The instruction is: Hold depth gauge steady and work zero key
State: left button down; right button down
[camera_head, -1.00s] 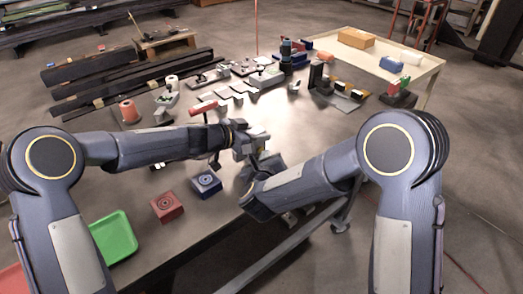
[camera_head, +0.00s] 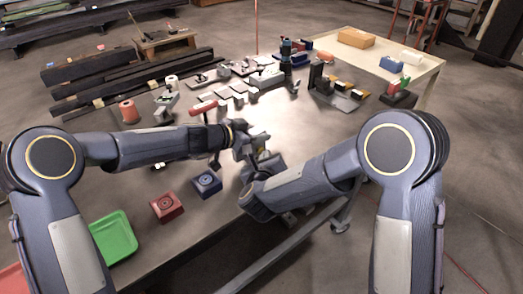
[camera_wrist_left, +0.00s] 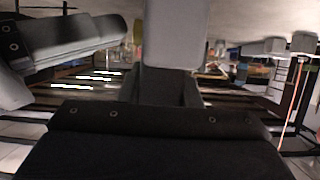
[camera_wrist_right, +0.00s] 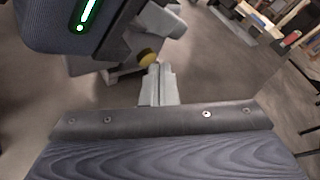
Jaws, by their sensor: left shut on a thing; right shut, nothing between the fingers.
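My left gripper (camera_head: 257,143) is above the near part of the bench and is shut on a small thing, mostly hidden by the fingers. I take it to be the depth gauge. In the right wrist view a round yellow part (camera_wrist_right: 148,57) shows just beyond my right fingertips; I cannot tell whether it belongs to the gauge. My right gripper (camera_head: 268,163) is just below and close to the left one. Its fingers (camera_wrist_right: 157,82) are shut together with nothing between them. I cannot make out the zero key or whether a finger touches it.
A blue block (camera_head: 207,183), a red block (camera_head: 166,206) and a green tray (camera_head: 114,238) lie along the near left of the bench. A red-handled tool (camera_head: 203,108) is behind my left forearm. Several small devices crowd the far side. The bench's middle right is clear.

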jog(key=shift+s+d, duration=0.3)
jog(key=shift+s, duration=0.15)
jog(key=shift+s+d, duration=0.75)
jog(key=shift+s, duration=0.25)
jog(key=shift+s+d, duration=0.75)
jog(key=shift+s, duration=0.25)
pick_arm(q)
jog(key=c, duration=1)
grip_release()
jog(key=shift+o, duration=0.2)
